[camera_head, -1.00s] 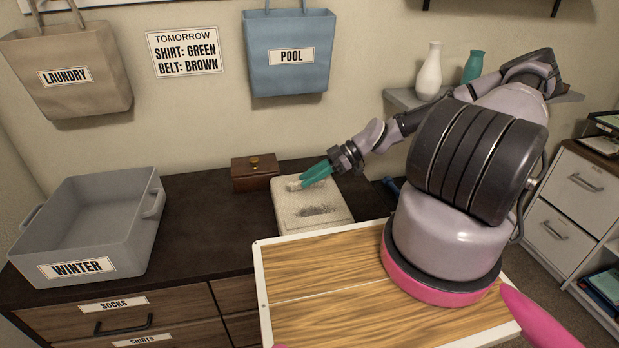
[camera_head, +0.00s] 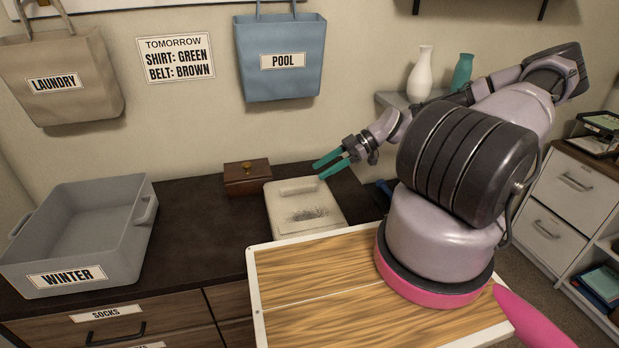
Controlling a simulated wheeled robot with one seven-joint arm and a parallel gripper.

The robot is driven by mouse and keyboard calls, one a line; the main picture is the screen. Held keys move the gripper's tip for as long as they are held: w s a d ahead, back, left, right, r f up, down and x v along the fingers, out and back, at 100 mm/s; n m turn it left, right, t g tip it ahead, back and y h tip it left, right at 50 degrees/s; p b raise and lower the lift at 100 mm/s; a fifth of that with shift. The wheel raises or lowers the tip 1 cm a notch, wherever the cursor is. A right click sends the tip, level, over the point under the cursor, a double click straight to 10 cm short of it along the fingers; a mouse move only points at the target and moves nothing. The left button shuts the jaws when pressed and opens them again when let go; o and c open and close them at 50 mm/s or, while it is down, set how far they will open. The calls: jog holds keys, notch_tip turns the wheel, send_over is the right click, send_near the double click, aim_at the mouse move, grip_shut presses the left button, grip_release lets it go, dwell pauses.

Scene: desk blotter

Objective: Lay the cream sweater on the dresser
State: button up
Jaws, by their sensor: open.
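The cream sweater (camera_head: 283,213) appears as a flat, folded cream rectangle on the dark dresser top (camera_head: 196,218). It has a raised roll along its far edge and a grey, speckled patch near its middle. My gripper (camera_head: 318,171), with teal fingers, is open and empty just beyond the sweater's far right corner. Its fingers point left, and a gap shows between them. They look raised above the dresser and apart from the sweater.
A brown wooden box (camera_head: 247,178) stands left of the sweater. The grey WINTER bin (camera_head: 128,240) fills the dresser's left end. Dark dresser top between them is clear. My wood-grained tray top (camera_head: 330,275) is in front. LAUNDRY (camera_head: 62,100) and POOL (camera_head: 280,85) bags hang behind.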

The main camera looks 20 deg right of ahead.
jog(key=s+d+r+m+g+h, duration=0.3)
jog(key=s+d+r+m+h, duration=0.2)
jog(key=d+h, duration=0.1)
notch_tip(320, 180, up, 12)
jog(key=f+m+t+h, duration=0.1)
jog(key=m+t+h, duration=0.1)
jog(key=m+h, duration=0.35)
jog(key=s+a+r+m+t, duration=0.1)
jog(key=s+r+m, duration=0.3)
jog(key=r, duration=0.4)
jog(key=s+a+r+m+t+y, duration=0.1)
jog(key=s+a+r+m+t, duration=0.1)
jog(key=r, duration=0.6)
jog(key=s+a+r+m+t, duration=0.2)
jog(key=s+r+m+t, duration=0.3)
jog(key=s+r, duration=0.1)
jog(key=shift+a+r+m, duration=0.25)
jog(key=shift+r+m, duration=0.1)
jog(key=shift+r, duration=0.55)
